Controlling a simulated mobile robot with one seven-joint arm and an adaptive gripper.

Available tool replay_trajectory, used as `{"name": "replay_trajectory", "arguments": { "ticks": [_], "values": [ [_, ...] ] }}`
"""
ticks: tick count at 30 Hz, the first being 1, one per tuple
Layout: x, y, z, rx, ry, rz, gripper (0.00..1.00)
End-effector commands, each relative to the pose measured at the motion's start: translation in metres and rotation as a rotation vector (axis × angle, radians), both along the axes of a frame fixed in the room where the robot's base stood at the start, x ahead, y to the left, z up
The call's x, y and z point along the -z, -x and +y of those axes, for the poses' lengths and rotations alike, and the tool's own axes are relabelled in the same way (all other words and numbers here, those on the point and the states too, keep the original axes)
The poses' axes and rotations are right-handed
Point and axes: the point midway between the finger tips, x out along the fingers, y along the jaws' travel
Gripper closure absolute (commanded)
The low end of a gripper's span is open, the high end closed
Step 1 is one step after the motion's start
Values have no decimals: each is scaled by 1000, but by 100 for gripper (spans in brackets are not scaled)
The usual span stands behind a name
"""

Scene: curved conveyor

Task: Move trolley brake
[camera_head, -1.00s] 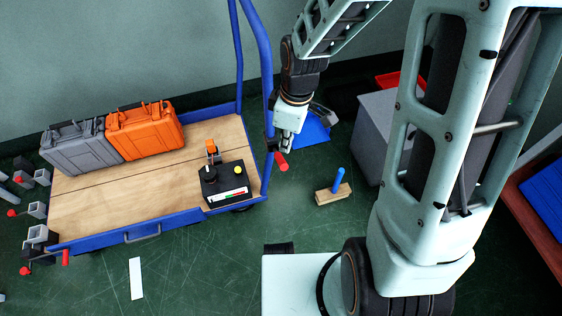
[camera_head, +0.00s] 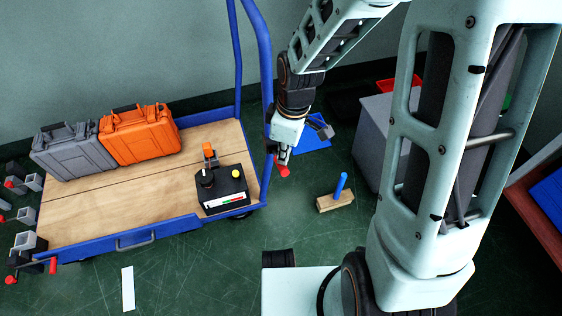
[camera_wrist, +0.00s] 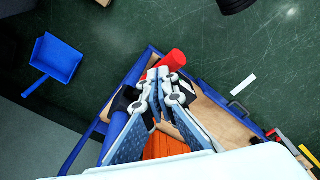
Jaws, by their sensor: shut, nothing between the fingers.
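The blue-framed trolley (camera_head: 100,205) with a wooden deck stands at the left in the head view. A red brake handle (camera_head: 282,170) sticks out at its right end, near the push-bar post. My gripper (camera_head: 283,158) points down, with its shut fingertips right at this handle. In the wrist view the red handle (camera_wrist: 172,60) lies just beyond the closed fingertips (camera_wrist: 163,76). The fingers seem to touch or nearly touch it, without holding it. The brake's mount is mostly hidden behind the fingers.
An orange case (camera_head: 140,135), a grey case (camera_head: 75,152) and a black control box (camera_head: 222,188) sit on the deck. A blue dustpan (camera_head: 308,138), a brush (camera_head: 336,198) and a grey cabinet (camera_head: 375,135) stand right of the trolley. Green floor is open in front.

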Motion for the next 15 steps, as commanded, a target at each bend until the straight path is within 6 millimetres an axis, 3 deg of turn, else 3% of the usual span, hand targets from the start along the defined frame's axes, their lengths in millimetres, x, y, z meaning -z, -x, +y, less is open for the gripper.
{"name": "replay_trajectory", "arguments": {
  "ticks": [9,15],
  "values": [
    [39,1,0,1,0,2,100],
    [43,0,0,0,0,1,100]
  ]
}}
